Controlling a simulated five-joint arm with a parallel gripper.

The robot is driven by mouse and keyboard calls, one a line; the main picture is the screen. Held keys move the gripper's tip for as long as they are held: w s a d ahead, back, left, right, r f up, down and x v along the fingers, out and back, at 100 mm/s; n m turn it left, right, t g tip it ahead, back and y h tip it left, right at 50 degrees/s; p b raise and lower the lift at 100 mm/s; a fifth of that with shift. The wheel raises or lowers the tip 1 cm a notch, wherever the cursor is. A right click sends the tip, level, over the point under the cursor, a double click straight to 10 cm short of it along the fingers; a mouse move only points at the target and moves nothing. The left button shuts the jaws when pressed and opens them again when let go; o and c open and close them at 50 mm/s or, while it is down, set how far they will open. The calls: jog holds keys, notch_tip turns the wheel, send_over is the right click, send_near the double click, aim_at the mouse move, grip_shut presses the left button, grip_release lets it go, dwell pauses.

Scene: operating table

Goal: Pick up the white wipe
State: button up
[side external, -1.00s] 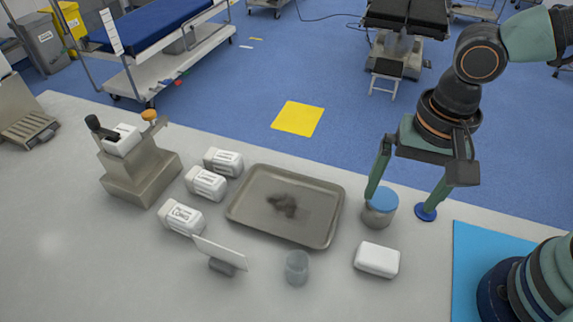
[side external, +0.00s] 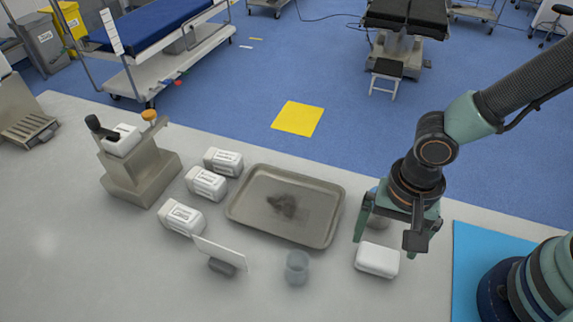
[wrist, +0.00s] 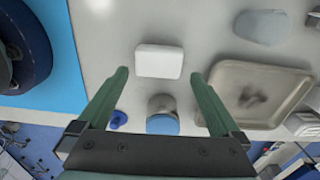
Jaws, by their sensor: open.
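The white wipe (side external: 377,260) is a small white block with rounded edges, lying flat on the pale table near the front right. In the wrist view the white wipe (wrist: 159,61) lies ahead of my fingertips, roughly centred between them. My gripper (side external: 385,247) is open and empty, pointing down above the table at the wipe. Its two fingers appear on either side of the wipe in the side view. The open gripper also shows in the wrist view (wrist: 160,75). I cannot tell the exact height of the fingertips.
A blue-lidded jar (wrist: 162,115) stands close to the wipe, between my fingers in the wrist view. A blue disc-shaped item (wrist: 118,119) is near it. A metal tray (side external: 240,212), a clear cup (side external: 297,267) and a card stand (side external: 222,254) lie left of the wipe.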

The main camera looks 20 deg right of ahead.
aim_at(379, 256)
jog(key=shift+f, duration=2.25)
jog(key=c, duration=1)
jog(key=shift+o, duration=0.2)
jog(key=shift+r, duration=0.15)
notch_tip(379, 256, up, 20)
jog(key=shift+d, duration=0.1)
